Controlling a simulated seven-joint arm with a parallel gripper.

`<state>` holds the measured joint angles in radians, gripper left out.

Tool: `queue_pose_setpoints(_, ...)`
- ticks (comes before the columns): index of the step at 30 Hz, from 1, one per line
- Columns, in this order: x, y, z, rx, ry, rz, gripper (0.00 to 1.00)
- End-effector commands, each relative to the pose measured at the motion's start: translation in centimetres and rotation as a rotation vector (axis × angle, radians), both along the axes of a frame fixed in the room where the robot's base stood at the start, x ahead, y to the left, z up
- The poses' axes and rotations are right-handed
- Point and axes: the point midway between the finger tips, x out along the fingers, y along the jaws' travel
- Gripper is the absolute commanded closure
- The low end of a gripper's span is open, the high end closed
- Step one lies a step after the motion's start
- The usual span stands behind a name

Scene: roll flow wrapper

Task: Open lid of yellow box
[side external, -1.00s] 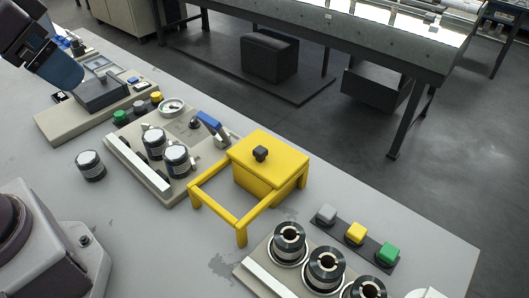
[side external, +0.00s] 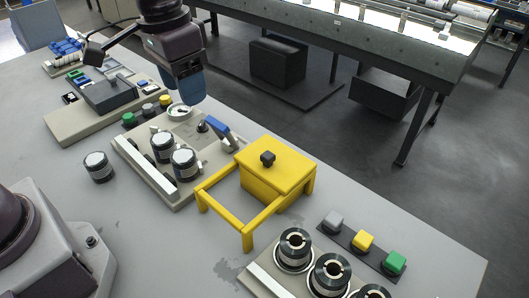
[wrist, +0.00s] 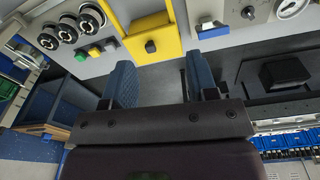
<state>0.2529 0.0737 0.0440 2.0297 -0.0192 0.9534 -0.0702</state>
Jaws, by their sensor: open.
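The yellow box (side external: 272,190) stands on the grey table in the side view, with an open yellow frame on its left side. Its flat yellow lid (side external: 285,165) lies closed on top, with a small dark knob (side external: 267,158) on it. In the wrist view the lid (wrist: 140,28) and its knob (wrist: 150,46) show at the top, beyond the fingers. My gripper (wrist: 160,85) has two blue fingers spread apart with nothing between them. In the side view my gripper (side external: 186,88) hangs above the back edge of the table, up and left of the box, apart from it.
A beige panel (side external: 205,170) with a gauge, a blue-handled lever (side external: 216,131) and black-and-white rolls stands left of the box. Black round spools (side external: 328,272) and grey, yellow and green buttons (side external: 363,241) are to the right.

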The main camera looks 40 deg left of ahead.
Motion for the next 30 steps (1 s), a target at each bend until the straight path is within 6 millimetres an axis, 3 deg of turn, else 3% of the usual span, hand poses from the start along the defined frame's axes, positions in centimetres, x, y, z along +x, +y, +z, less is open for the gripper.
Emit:
queue_pose_setpoints(3,3.6,-2.4,-2.9,0.019,0.067,0.002,0.47)
queue_pose_setpoints(9,8.4,-5.7,-6.6,0.042,0.114,0.04,0.47)
queue_pose_setpoints(13,10.7,-6.4,-6.0,0.032,0.088,0.088,0.47)
queue_pose_setpoints(15,11.2,-6.6,-5.3,0.023,0.073,0.109,0.47)
queue_pose_setpoints(20,10.9,-6.5,-6.7,0.026,0.086,0.131,0.47)
queue_pose_setpoints(30,10.8,-6.5,-13.5,0.028,0.088,0.13,0.47)
